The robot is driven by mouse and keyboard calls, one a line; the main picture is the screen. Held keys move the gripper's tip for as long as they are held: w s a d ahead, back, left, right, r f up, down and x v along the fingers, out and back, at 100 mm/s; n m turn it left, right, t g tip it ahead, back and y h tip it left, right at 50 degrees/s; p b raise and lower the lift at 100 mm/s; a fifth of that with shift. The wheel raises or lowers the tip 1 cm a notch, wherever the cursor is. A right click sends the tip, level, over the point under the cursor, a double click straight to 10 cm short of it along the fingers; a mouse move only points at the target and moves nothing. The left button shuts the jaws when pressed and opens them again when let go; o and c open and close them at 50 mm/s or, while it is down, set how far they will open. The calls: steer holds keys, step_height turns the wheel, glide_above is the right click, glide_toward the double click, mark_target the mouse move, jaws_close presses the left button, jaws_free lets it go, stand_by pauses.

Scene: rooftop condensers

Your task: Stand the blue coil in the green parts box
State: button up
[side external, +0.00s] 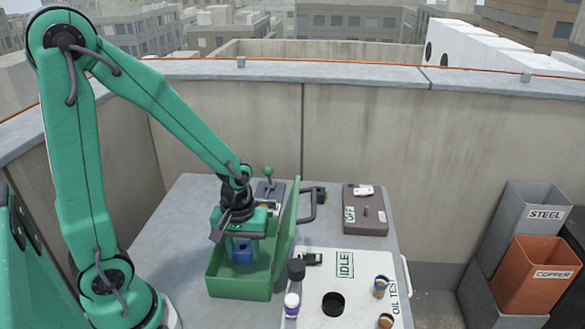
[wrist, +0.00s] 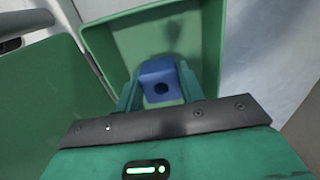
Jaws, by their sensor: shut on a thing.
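The blue coil (side external: 242,252) is a small blue block with a dark round hole; it also shows in the wrist view (wrist: 159,81). My gripper (side external: 241,243) is shut on it, with the two green fingers on either side of the coil in the wrist view (wrist: 158,93). The green parts box (side external: 240,289) is open, its lid raised on the right. The coil is inside the box's outline in both views. I cannot tell whether its bottom touches the box floor, as the front wall hides it in the side view.
Right of the box is a white test panel (side external: 318,306) marked IDLE, with a black knob, bottles and a dark hole. A brown switch box (side external: 366,214) marked OFF stands behind it. Steel (side external: 532,225) and copper (side external: 537,275) bins stand off the table at right.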

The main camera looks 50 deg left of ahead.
mark_target(246, 271)
steer(key=shift+w+a+f, duration=0.2)
steer(key=shift+a+f, duration=0.1)
steer(key=shift+a, duration=0.15)
steer(key=shift+f, duration=0.1)
steer(key=shift+f, duration=1.9)
steer(key=shift+f, duration=0.15)
steer(key=o, duration=1.1)
step_height(246, 271, up, 12)
steer(key=shift+r, duration=0.2)
